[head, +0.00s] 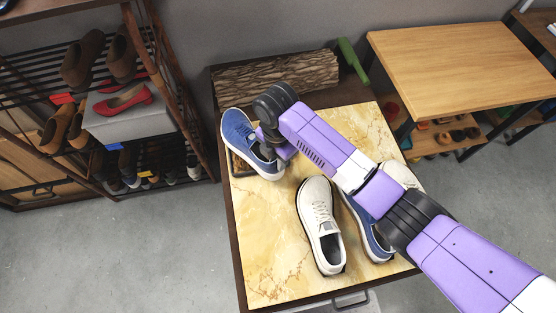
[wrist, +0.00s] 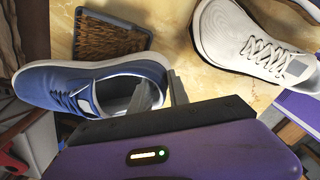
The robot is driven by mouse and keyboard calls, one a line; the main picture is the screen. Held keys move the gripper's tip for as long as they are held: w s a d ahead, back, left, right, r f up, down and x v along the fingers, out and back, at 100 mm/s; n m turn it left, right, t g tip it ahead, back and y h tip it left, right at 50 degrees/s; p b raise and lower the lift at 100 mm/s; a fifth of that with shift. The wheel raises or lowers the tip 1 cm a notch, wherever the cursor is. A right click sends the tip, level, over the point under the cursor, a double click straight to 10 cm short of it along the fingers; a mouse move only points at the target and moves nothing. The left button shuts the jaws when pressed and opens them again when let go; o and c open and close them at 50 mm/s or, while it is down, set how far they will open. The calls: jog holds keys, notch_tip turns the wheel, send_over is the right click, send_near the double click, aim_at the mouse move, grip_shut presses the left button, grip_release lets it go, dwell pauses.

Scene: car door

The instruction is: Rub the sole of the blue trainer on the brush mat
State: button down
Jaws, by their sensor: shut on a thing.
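The blue trainer (head: 238,126) with a white sole is at the left edge of the marble-topped table, its toe toward the back. It also shows in the wrist view (wrist: 50,86). My gripper (head: 272,153) is shut on the trainer's collar near the heel; its fingers show in the wrist view (wrist: 160,95). The brown brush mat (wrist: 104,38) with a dark frame lies partly hidden by the trainer. In the head view only an edge of the mat (head: 237,167) shows below the shoe. I cannot tell whether the sole touches the bristles.
A white trainer (head: 312,208) and another blue trainer (head: 372,238) stand on the table (head: 265,240), with a second white trainer (head: 402,174) partly behind my arm. A log-like block (head: 275,80) lies behind. The table's front left is clear. A shoe rack (head: 165,60) stands left.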

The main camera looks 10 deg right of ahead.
jog(key=shift+w+a+f+b, duration=0.1)
jog(key=shift+w+a+b, duration=0.4)
jog(key=shift+w, duration=0.2)
jog(key=shift+w+a+b, duration=0.35)
jog(key=shift+w+b, duration=0.1)
jog(key=shift+w, duration=0.25)
jog(key=shift+w+a+f+b, duration=0.1)
jog(key=shift+w+a+b, duration=0.4)
jog(key=shift+w, duration=0.2)
jog(key=shift+r, duration=0.2)
